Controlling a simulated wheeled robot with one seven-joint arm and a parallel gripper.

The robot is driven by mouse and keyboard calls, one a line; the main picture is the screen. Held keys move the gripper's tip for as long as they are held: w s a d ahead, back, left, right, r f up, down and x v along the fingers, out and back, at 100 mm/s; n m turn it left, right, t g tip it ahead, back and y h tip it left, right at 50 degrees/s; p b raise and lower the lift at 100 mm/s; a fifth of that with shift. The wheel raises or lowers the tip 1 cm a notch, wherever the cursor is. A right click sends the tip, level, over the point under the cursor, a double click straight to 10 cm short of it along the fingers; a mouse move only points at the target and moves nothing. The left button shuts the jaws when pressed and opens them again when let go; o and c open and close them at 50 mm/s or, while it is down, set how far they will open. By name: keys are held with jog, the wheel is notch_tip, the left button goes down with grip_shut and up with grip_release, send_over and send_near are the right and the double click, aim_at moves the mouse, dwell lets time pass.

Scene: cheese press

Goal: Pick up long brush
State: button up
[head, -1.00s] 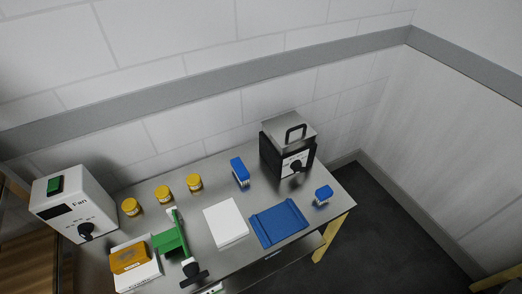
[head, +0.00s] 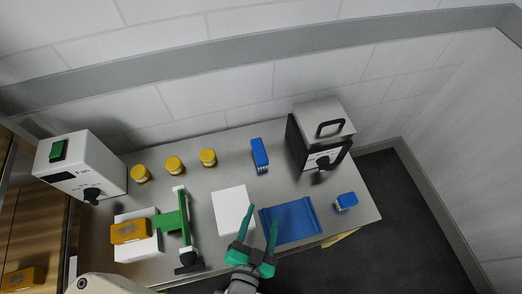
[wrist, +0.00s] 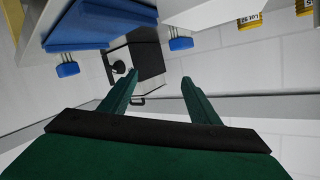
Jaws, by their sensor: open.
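Two blue brushes with white bristles are on the steel table. The shorter blue brush (head: 346,201) lies near the right edge and shows in the wrist view (wrist: 67,69). My green gripper (head: 262,213) is open and empty at the table's front, in front of the long brush and apart from it. Its two fingers (wrist: 159,77) are spread in the wrist view.
A blue tray (head: 290,223) and white board (head: 232,208) lie near my gripper. Bare tabletop lies around the long brush.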

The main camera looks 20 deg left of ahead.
jog(key=w+a+r+n+g+y, duration=0.2)
jog(key=w+a+r+g+y, duration=0.15)
jog(key=w+a, duration=0.5)
jog(key=w+a+r+n+g+y, duration=0.2)
jog(key=w+a+r+n+y, duration=0.3)
jog(key=a, duration=0.6)
jog(key=w+a+r+g+y, duration=0.3)
jog(key=w+a, duration=0.6)
jog(key=n+g+h, duration=0.3)
jog(key=g+h, duration=0.3)
jog(key=h, duration=0.6)
send_near(259, 150)
jog(key=shift+s+d+t, duration=0.25)
jog(key=shift+s+d, duration=0.1)
jog(key=shift+d, duration=0.25)
jog(key=f, duration=0.5)
jog(key=shift+w+a, duration=0.15)
jog(key=shift+w, duration=0.1)
jog(key=f, duration=0.2)
jog(key=a+f, duration=0.1)
jog(key=f, duration=0.1)
jog(key=shift+w+a+f, duration=0.1)
jog(key=shift+w+f, duration=0.05)
jog(key=shift+w, duration=0.25)
jog(key=shift+f, duration=0.5)
jog(key=c, duration=1.2)
